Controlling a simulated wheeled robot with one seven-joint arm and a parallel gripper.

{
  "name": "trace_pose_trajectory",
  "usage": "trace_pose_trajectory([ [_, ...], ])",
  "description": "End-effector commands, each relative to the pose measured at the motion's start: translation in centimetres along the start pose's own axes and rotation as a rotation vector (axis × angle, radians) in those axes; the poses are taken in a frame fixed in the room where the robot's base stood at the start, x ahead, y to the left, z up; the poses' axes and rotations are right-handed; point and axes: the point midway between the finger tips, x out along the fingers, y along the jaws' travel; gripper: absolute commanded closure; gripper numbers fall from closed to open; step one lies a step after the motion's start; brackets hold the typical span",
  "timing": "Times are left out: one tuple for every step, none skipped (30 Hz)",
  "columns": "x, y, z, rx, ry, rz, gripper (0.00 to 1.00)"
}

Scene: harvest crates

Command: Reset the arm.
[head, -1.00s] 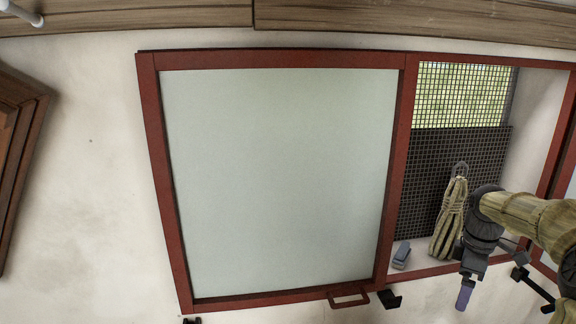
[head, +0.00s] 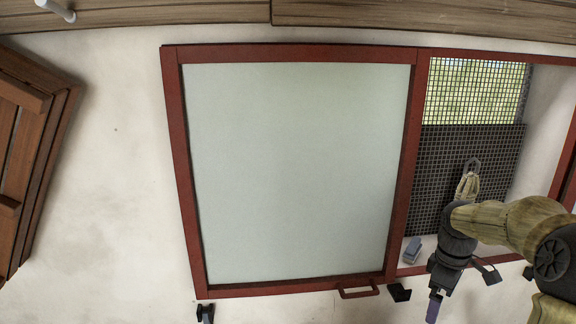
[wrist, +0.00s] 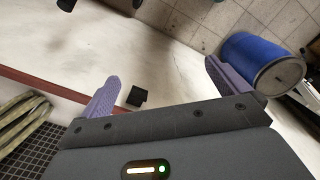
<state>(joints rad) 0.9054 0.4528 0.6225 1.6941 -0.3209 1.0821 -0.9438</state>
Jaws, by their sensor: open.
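My gripper (head: 436,306) shows at the lower right of the head view, below the red frame's lower edge. In the wrist view its two purple fingers (wrist: 163,86) stand wide apart with nothing between them. My arm reaches in from the right edge and covers part of the open bay of the red frame.
A red frame (head: 180,160) holds a pale panel (head: 300,170) and a red handle (head: 358,291). In the open bay are a dark grid (head: 450,165), a looped rope (head: 468,186) and a blue-grey block (head: 412,250). A blue barrel (wrist: 258,60) stands right in the wrist view.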

Motion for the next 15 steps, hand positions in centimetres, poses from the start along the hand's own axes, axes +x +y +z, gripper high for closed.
trace_pose_trajectory([
  [0.7, -1.1, -1.0, 0.009, -0.004, 0.004, 0.0],
  [1.0, -1.7, -1.5, 0.021, -0.004, 0.006, 0.0],
  [1.5, -2.6, -2.2, 0.04, -0.003, 0.011, 0.0],
  [2.0, -3.4, -2.7, 0.055, -0.004, 0.014, 0.0],
  [2.4, -4.3, -3.2, 0.073, -0.003, 0.019, 0.0],
  [3.1, -5.5, -3.9, 0.101, 0.0, 0.024, 0.0],
  [3.5, -6.5, -4.4, 0.122, 0.003, 0.031, 0.0],
  [4.0, -7.5, -4.9, 0.146, 0.007, 0.035, 0.0],
  [4.6, -8.7, -5.3, 0.179, 0.014, 0.042, 0.0],
  [5.0, -9.7, -5.6, 0.205, 0.02, 0.048, 0.0],
  [5.5, -10.6, -5.9, 0.231, 0.027, 0.052, 0.0],
  [6.0, -11.9, -6.2, 0.266, 0.036, 0.059, 0.0],
  [6.4, -12.8, -6.4, 0.294, 0.044, 0.062, 0.0],
  [6.8, -13.8, -6.5, 0.322, 0.053, 0.066, 0.0],
  [7.3, -15.0, -6.6, 0.361, 0.066, 0.071, 0.0],
])
